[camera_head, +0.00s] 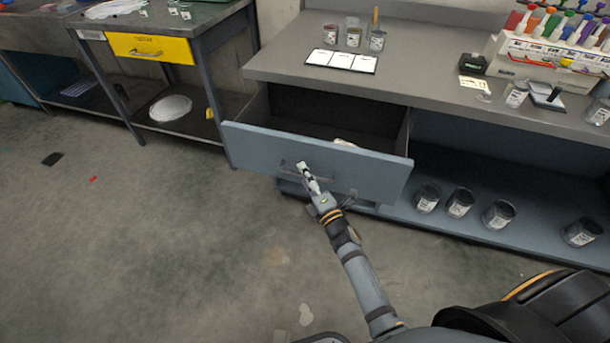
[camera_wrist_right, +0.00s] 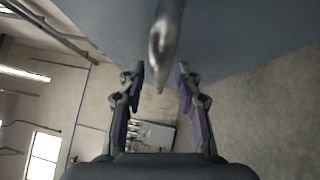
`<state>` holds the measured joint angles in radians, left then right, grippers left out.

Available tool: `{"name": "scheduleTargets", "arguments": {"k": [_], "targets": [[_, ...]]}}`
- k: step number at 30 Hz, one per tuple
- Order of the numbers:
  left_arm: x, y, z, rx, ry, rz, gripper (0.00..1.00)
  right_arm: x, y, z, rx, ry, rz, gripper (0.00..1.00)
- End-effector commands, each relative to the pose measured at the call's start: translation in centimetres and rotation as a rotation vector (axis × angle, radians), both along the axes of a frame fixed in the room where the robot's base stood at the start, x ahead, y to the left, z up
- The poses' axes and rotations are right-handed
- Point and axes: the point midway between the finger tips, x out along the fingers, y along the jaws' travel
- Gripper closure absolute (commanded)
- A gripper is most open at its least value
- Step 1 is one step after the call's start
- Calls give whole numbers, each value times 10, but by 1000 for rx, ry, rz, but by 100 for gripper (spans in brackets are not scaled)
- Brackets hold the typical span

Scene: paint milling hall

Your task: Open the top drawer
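The top drawer (camera_head: 380,172) under the grey workbench (camera_head: 440,95) is pulled well out, and its dark inside shows. A small pale item (camera_head: 345,143) lies at its front edge, partly hidden. My right gripper (camera_head: 305,172) is at the bar handle (camera_head: 288,164) on the drawer front. In the right wrist view, the handle (camera_wrist_right: 160,48) runs down between the two fingers of the right gripper (camera_wrist_right: 159,85). The fingers are apart, with a visible gap on each side of the handle. My left gripper is not in view.
Several cans (camera_head: 460,203) stand on the lower shelf to the right. Jars, cards (camera_head: 341,61) and a rack of coloured bottles (camera_head: 550,45) are on the benchtop. A table with a yellow drawer (camera_head: 150,48) stands at left. The floor in front is mostly clear.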

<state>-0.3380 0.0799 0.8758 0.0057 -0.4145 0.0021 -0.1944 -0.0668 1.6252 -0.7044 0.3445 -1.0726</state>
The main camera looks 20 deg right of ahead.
Motion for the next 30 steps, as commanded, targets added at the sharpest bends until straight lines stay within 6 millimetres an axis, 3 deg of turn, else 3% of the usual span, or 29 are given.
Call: {"name": "scheduleTargets", "arguments": {"k": [5, 8, 15, 21, 30], "targets": [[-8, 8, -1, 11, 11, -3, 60, -2, 0, -1, 0, 0, 0, 66], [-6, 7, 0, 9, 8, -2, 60, -14, -3, -3, -1, 2, 1, 66], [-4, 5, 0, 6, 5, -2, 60, -70, -14, -12, -1, 5, 0, 66], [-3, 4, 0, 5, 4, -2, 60, -106, -21, -16, -1, 2, 2, 66], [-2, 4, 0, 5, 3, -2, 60, -117, -24, -16, 0, -1, 0, 66]]}}
